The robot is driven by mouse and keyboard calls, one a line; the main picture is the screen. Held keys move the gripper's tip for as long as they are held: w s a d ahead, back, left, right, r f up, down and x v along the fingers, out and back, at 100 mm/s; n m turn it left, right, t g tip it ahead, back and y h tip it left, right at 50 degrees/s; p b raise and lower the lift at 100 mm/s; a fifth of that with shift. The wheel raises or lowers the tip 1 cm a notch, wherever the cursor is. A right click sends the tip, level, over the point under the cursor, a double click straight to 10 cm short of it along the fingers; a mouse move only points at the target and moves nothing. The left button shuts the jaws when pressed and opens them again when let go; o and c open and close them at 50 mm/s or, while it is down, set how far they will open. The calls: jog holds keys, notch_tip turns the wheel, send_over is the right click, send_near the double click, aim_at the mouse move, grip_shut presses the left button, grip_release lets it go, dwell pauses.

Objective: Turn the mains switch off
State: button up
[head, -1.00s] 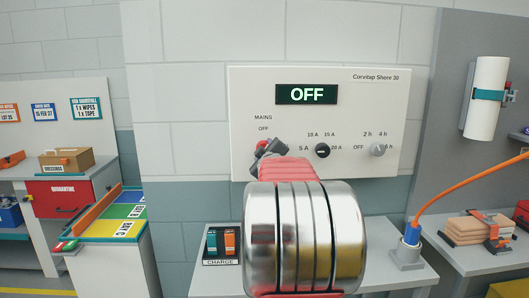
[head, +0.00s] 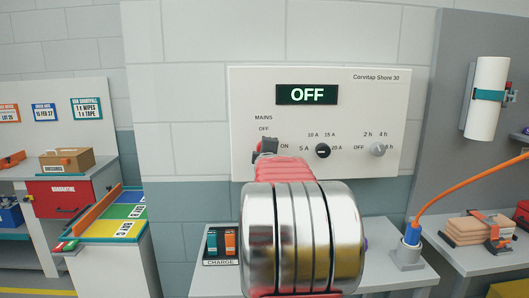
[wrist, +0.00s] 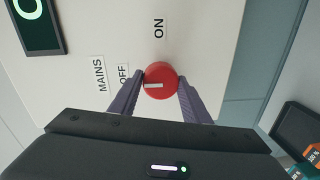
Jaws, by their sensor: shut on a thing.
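The mains switch is a round red knob (wrist: 163,75) with a white pointer mark, on a pale panel. In the wrist view the mark lies toward the OFF label (wrist: 123,76), with the ON label (wrist: 159,28) above the knob. My gripper (wrist: 161,88) has its two grey fingers on either side of the knob, shut on it. In the head view my gripper (head: 267,146) is at the panel's lower left, and my arm covers part of the view. Only a little of the red knob shows there.
The panel's display (head: 307,94) reads OFF. A black dial (head: 322,150) and a grey dial (head: 377,149) sit right of the switch. A charge stand (head: 221,244) is on the bench below. An orange cable (head: 462,188) runs to a plug at the right.

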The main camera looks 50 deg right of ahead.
jog(key=shift+w+a+f, duration=0.1)
dwell(0.3)
jog(key=o, duration=1)
jog(key=shift+o, duration=0.2)
jog(key=v, duration=1.3)
jog(key=shift+s+a, duration=0.25)
jog(key=shift+s, duration=0.05)
